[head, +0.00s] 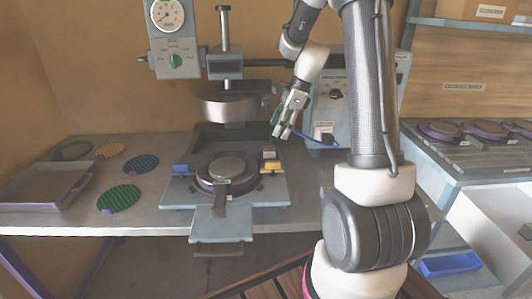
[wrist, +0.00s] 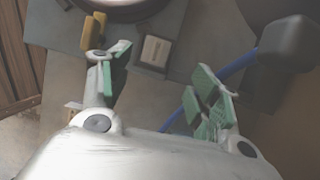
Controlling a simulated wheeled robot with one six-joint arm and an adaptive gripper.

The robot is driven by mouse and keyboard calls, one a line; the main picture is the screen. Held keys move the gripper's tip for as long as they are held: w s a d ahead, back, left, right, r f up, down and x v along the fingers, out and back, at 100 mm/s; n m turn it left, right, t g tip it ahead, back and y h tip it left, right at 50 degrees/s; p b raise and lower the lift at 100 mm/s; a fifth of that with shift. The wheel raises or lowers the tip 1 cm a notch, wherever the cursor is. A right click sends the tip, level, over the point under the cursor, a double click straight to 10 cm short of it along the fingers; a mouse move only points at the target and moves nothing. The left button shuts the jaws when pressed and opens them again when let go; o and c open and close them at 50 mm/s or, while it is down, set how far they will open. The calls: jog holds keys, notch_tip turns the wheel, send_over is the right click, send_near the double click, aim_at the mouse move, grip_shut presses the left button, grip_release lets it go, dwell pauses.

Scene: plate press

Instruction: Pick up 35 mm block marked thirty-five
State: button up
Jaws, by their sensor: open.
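A small grey block with a pale top (wrist: 155,50), likely the 35 mm block, sits beside the press at the right of its base. It also shows in the head view (head: 268,155); I cannot read its marking in either view. My gripper (head: 280,131) hangs open and empty above and slightly right of the block. In the wrist view its green-padded fingers (wrist: 160,82) are spread, and the block lies beyond the gap between them, apart from both.
A yellow piece (head: 270,167) lies just in front of the block, close to the left finger in the wrist view. The press head (head: 228,107) overhangs at the left. A blue cable (head: 312,138) runs to the grey control box (head: 328,110) at the right.

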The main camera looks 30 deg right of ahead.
aim_at(269, 149)
jog(key=x, duration=0.7)
jog(key=shift+s+a+f, duration=0.25)
jog(key=shift+a+f, duration=0.05)
jog(key=shift+a, duration=0.05)
jog(key=c, duration=1.2)
